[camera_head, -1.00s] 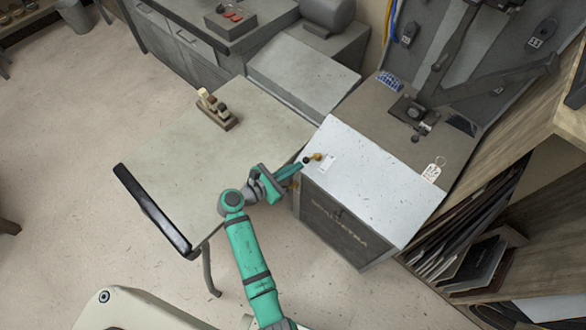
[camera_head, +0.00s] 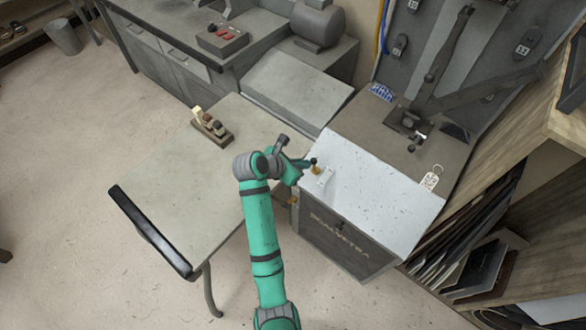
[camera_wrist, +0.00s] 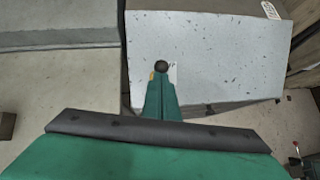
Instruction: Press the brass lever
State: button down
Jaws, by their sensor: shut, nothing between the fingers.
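The brass lever (camera_head: 316,171) with a dark ball knob (camera_head: 313,161) stands at the left edge of the pale top of the stitcher cabinet (camera_head: 375,195). In the head view the knob shows just above the brass part. My gripper (camera_head: 304,164) is shut and empty, its tips just left of the knob. In the wrist view the black knob (camera_wrist: 161,66) shows right beyond the tips of my gripper (camera_wrist: 160,84). A little brass (camera_wrist: 152,76) shows beside them; the rest of the lever is hidden. I cannot tell whether the tips touch it.
A grey table (camera_head: 180,165) with a small wooden block stand (camera_head: 212,127) is to the left. A dark machine arm (camera_head: 430,95) rises behind the pale top, and a white tag (camera_head: 431,179) lies at its right. Wooden shelving (camera_head: 530,170) borders the right.

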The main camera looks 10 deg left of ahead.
jog(key=shift+w+d+r, duration=0.25)
jog(key=shift+w+d, duration=0.1)
jog(key=shift+w, duration=0.1)
jog(key=shift+a, duration=0.1)
dwell(0.4)
jog(key=v, duration=1.3)
jog(key=shift+a, duration=0.15)
